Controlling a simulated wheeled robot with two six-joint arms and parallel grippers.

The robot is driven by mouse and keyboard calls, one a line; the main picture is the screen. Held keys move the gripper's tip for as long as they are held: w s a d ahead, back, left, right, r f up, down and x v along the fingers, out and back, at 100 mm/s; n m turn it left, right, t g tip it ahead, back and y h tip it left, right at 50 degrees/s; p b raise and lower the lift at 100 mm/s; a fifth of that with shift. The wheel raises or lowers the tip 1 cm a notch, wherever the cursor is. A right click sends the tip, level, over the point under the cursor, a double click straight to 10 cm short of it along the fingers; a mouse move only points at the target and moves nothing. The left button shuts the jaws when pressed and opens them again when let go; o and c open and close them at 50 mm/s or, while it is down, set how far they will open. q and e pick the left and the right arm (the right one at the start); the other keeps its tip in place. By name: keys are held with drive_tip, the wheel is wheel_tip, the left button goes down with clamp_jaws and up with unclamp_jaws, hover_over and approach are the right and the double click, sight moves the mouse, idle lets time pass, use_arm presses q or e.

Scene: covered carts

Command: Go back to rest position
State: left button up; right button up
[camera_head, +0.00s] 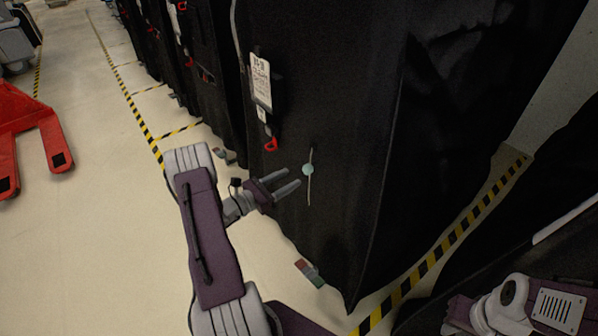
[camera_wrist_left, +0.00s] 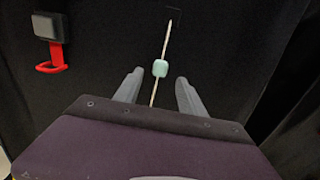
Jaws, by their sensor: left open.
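My left gripper (camera_head: 291,181) is open in front of a black covered cart (camera_head: 330,110), with its fingers pointing at the cover. A thin pale cord with a light green bead (camera_head: 308,169) hangs on the cover just beyond the fingertips. In the left wrist view, the bead (camera_wrist_left: 160,68) shows between and beyond the two open fingers (camera_wrist_left: 158,92), and nothing is gripped. Whether the fingers touch the cover cannot be told. Part of my right arm (camera_head: 520,305) shows at the lower right. Its gripper is not in view.
A white label (camera_head: 261,82) and a red pull (camera_head: 271,144) hang on the cart's cover. More black covered carts (camera_head: 205,75) stand behind it in a row. Yellow-black tape (camera_head: 140,118) marks the floor. A red pallet jack (camera_head: 30,135) stands at left, with clear floor between.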

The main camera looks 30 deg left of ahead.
use_arm(q)
drive_tip(key=shift+v, duration=1.25)
